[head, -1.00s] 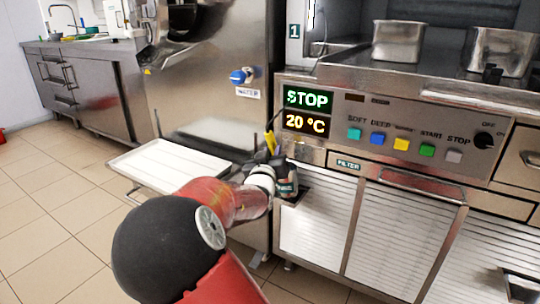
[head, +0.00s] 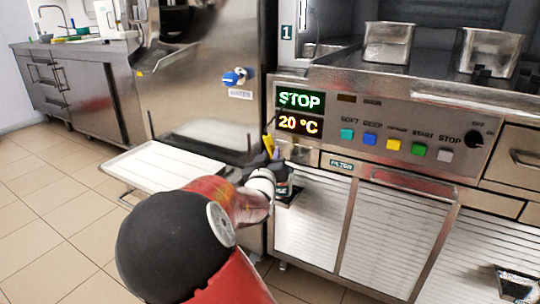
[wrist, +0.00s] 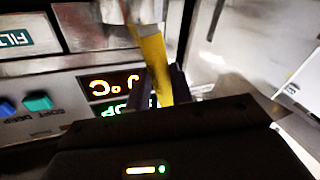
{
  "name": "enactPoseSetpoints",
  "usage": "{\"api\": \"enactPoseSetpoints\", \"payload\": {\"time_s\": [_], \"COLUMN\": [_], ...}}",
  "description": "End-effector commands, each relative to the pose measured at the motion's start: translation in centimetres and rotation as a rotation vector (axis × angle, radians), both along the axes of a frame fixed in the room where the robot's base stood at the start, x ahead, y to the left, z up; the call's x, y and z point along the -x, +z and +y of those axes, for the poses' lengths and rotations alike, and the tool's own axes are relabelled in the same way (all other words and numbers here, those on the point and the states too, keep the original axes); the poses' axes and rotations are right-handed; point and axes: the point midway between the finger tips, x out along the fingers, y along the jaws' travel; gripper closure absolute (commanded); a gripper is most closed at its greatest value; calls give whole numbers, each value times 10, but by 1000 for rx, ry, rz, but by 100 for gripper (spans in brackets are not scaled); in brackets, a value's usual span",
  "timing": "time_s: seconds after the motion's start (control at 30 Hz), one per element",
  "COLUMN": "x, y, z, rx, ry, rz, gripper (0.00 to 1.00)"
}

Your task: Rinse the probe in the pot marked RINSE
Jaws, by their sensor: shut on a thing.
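The probe (wrist: 153,60) shows a yellow handle in the wrist view, with a metal part at its upper end. My gripper (wrist: 165,88) is shut on the yellow handle, with its dark fingers around it. The probe's tip cannot be made out. No pot with a readable RINSE mark shows in either view.
Two steel pans (head: 388,43) stand on the counter at upper right. The control panel (head: 400,125) with coloured buttons is right of my gripper. A white tray (head: 165,163) juts out on the left, below the blue WATER knob (head: 234,76). The tiled floor at left is clear.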

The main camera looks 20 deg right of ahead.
Motion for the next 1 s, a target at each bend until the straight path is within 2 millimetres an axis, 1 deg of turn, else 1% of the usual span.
{"api": "enactPoseSetpoints", "payload": {"time_s": [0.03, 0.17, 0.57, 0.9, 1.0], "x": [1, 5, 8, 4, 3], "y": [5, 8, -2, 8, 7], "z": [1, 3, 12, 20, 21], "rx": [-1, 0, 1, 0, 1], "ry": [1, 1, 1, 1, 0], "rz": [0, -1, 1, -1, -1], "gripper": [100, 100, 100, 100, 100]}}
